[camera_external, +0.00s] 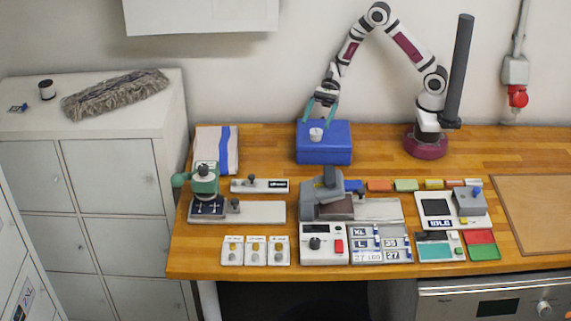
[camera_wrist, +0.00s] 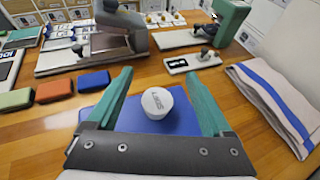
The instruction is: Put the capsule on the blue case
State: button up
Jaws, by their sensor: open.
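The capsule (camera_external: 316,134), a small white round piece, stands on top of the blue case (camera_external: 325,155) in the external view. In the wrist view the capsule (camera_wrist: 157,102) shows dark lettering on its top and sits on the blue surface of the case (camera_wrist: 182,123). My gripper (camera_external: 321,113) is just above the case in the external view. In the wrist view its two teal fingers (camera_wrist: 163,88) are spread wide, one on each side of the capsule, with gaps between them and it.
A folded cloth with a blue stripe (camera_external: 222,146) lies left of the case. A green press (camera_external: 204,179) and a grey press (camera_external: 322,195) stand in front. Small coloured blocks (camera_external: 380,185) lie to the front right. The wood table is clear between the case and my arm's base.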

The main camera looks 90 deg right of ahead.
notch_tip(320, 180, up, 2)
jog(key=shift+r, duration=0.25)
jog(key=s+a+r+n+g+h, duration=0.1)
jog(key=s+a+r+n+g, duration=0.4)
jog(key=s, duration=0.4)
jog(key=s+d+n+h, duration=0.4)
jog(key=s+n+h, duration=0.1)
jog(key=s, duration=0.4)
jog(key=s+d+r+n+h, duration=0.1)
jog(key=s+d+n+h, duration=0.3)
jog(key=s+n, duration=0.3)
jog(key=s, duration=0.3)
jog(key=shift+s+g+h, duration=0.25)
jog(key=shift+g+h, duration=0.05)
jog(key=shift+h, duration=0.1)
jog(key=shift+d, duration=0.1)
